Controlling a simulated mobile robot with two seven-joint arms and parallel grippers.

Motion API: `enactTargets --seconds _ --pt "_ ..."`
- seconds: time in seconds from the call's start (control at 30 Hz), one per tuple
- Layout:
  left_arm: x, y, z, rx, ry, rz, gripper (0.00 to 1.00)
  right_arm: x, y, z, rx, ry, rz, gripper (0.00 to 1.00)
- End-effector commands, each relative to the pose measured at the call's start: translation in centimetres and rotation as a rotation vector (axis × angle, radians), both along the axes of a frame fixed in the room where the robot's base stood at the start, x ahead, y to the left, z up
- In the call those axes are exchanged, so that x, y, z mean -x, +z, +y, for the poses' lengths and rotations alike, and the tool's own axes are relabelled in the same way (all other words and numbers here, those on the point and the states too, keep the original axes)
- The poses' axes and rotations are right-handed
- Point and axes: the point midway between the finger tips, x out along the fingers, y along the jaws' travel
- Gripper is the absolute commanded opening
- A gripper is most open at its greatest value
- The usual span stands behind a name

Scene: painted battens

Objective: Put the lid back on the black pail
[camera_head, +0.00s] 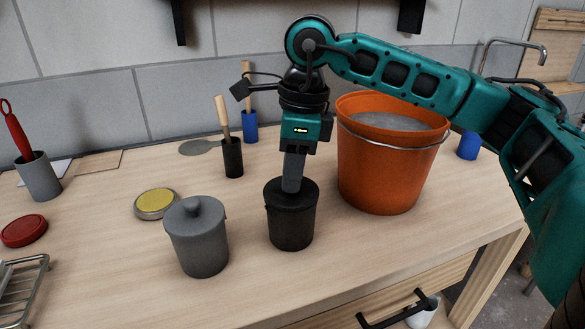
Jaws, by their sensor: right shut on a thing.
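The black pail (291,228) stands upright near the middle of the bench. A black lid (308,192) lies level over its mouth, with no clear gap at the rim; I cannot tell whether it is fully seated. My right gripper (291,187) points straight down at the lid's centre. Its grey fingers are shut on the lid, and they hide whatever grip part it has. My left gripper is not in view.
A grey lidded pot (198,240) stands close on the left. A large orange bucket (385,165) stands close on the right, under my right arm. Behind are a black cup (232,158) and a blue cup (250,128) with wooden handles. A yellow-topped tin (156,204) lies left.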

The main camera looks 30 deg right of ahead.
Motion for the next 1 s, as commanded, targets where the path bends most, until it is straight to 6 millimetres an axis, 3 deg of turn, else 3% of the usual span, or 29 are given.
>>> enactTargets --seconds 0.07,0.1,0.4,0.57,0.83,1.0 --pt "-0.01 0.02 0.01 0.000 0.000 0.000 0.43 0.00 0.02 0.01 0.000 0.000 0.000 0.00" --pt "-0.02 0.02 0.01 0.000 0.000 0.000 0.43 0.00 0.03 0.01 -0.001 0.000 -0.001 0.27" --pt "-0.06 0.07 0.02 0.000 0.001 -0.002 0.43 0.00 0.03 0.01 -0.001 0.000 -0.001 0.56" --pt "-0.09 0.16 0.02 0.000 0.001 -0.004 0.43 0.00 0.02 0.00 -0.001 0.000 -0.001 0.56" --pt "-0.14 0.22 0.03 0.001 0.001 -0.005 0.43 0.00 0.02 0.00 0.000 0.000 0.000 0.81" --pt "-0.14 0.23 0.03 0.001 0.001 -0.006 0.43 0.00 0.01 0.00 0.000 0.000 0.000 0.81"
